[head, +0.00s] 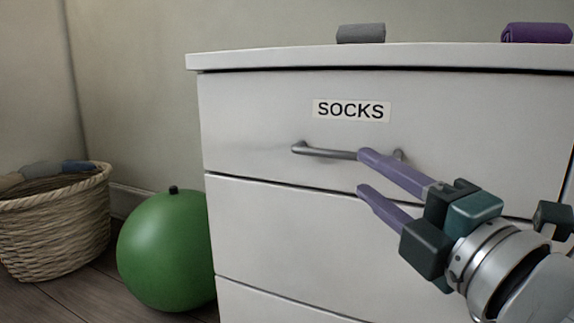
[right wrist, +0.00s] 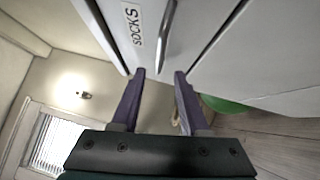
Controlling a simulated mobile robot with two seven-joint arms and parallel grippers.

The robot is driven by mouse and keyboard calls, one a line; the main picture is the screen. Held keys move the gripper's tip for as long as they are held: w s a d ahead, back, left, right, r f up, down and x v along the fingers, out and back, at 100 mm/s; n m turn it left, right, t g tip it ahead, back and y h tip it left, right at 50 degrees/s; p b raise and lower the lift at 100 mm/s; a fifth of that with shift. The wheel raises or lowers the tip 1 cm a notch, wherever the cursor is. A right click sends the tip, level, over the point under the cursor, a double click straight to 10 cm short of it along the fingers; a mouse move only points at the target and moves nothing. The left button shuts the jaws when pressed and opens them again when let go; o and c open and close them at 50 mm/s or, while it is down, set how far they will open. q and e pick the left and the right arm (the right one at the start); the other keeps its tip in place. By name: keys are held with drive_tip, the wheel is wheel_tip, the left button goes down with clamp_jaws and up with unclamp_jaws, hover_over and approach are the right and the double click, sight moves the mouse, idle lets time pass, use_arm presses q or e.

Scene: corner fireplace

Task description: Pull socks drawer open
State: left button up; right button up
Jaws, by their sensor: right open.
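The socks drawer (head: 250,115) is the top drawer of a white dresser, with a "SOCKS" label (head: 351,110). Its front looks flush and closed. Its grey metal bar handle (head: 325,153) sits below the label; it also shows in the right wrist view (right wrist: 167,28). My right gripper (head: 363,173) is open, with purple fingers at the handle's right part. The upper finger covers some of the bar in the head view. In the right wrist view the handle lies just ahead of the open fingertips (right wrist: 159,74). I cannot tell whether they touch. My left gripper is not in view.
A second drawer (head: 270,225) is below, closed. A green ball (head: 165,250) rests on the floor left of the dresser, beside a wicker basket (head: 55,225) holding cloth. A grey rolled cloth (head: 361,33) and a purple one (head: 537,33) lie on the dresser top.

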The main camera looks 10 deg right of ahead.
sight(341, 157)
drive_tip(key=b+x, duration=0.2)
drive_tip(key=x, duration=0.6)
drive_tip(key=shift+c, duration=0.2)
clamp_jaws()
idle(1.1)
